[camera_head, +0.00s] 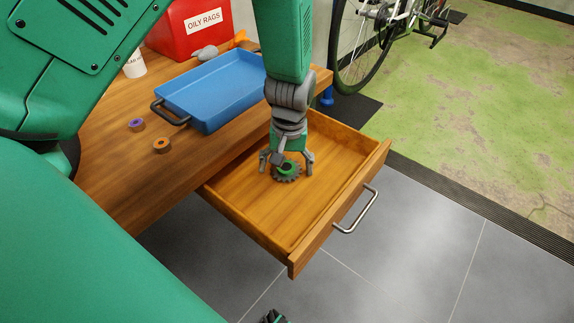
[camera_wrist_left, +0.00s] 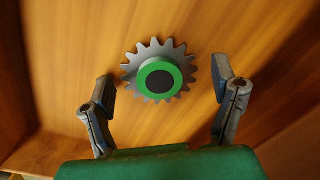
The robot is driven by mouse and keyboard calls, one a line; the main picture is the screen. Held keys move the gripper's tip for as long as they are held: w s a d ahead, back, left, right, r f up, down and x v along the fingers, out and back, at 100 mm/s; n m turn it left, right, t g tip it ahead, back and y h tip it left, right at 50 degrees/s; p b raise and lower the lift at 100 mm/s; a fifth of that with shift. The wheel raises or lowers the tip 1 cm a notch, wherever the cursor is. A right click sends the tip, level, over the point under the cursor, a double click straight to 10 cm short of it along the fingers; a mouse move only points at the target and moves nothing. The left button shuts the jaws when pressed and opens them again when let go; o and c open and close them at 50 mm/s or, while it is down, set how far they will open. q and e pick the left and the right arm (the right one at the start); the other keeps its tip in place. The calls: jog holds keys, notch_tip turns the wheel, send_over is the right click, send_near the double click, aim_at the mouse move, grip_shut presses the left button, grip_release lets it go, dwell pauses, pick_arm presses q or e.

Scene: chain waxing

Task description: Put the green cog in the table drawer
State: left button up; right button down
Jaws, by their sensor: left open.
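The green cog, a grey toothed wheel with a green hub (camera_head: 287,171), is inside the open table drawer (camera_head: 318,200) and looks to lie on its wooden floor. In the left wrist view the cog (camera_wrist_left: 159,80) sits between the two fingers, with a gap on each side. My left gripper (camera_head: 287,161) points down into the drawer, open above and around the cog, not gripping it. The left wrist view also shows its spread fingers (camera_wrist_left: 163,90).
The wooden table (camera_head: 215,150) holds a blue tray (camera_head: 205,92), a red oily-rags bin (camera_head: 196,28), a white cup (camera_head: 134,66) and two small rings, one purple (camera_head: 137,125) and one orange-brown (camera_head: 162,146). The drawer has a metal handle (camera_head: 362,214). A bicycle (camera_head: 365,45) stands behind.

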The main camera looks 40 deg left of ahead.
aim_at(288, 166)
pick_arm(q)
notch_tip(288, 166, up, 12)
jog(key=p, duration=0.5)
jog(key=shift+w+d+r, duration=0.15)
jog(key=shift+d, duration=0.05)
